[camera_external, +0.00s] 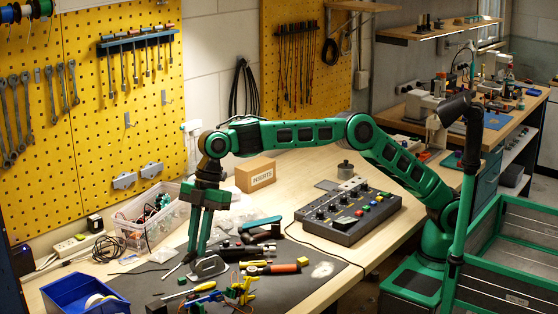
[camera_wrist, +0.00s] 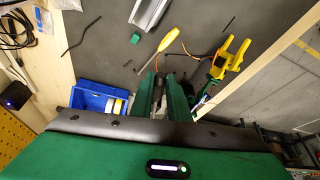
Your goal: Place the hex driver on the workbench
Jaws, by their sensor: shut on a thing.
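My gripper (camera_external: 194,250) points down over the dark mat on the workbench (camera_external: 303,168). It is shut on a dark-handled tool (camera_external: 187,258), which I take to be the hex driver. A thin light shaft seems to slant from it toward the lower left, close to the mat. In the wrist view, my gripper (camera_wrist: 163,98) has the dark handle (camera_wrist: 158,84) between its fingers. The fingers hide much of the tool, and I cannot tell if it touches the mat.
A yellow-handled screwdriver (camera_wrist: 168,40) and a yellow clamp-like part (camera_wrist: 230,58) lie near the fingers. A blue bin (camera_external: 84,297) stands at front left, a clear bin (camera_external: 132,233) behind it. A grey control box (camera_external: 350,212) stands to the right. Tools crowd the mat.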

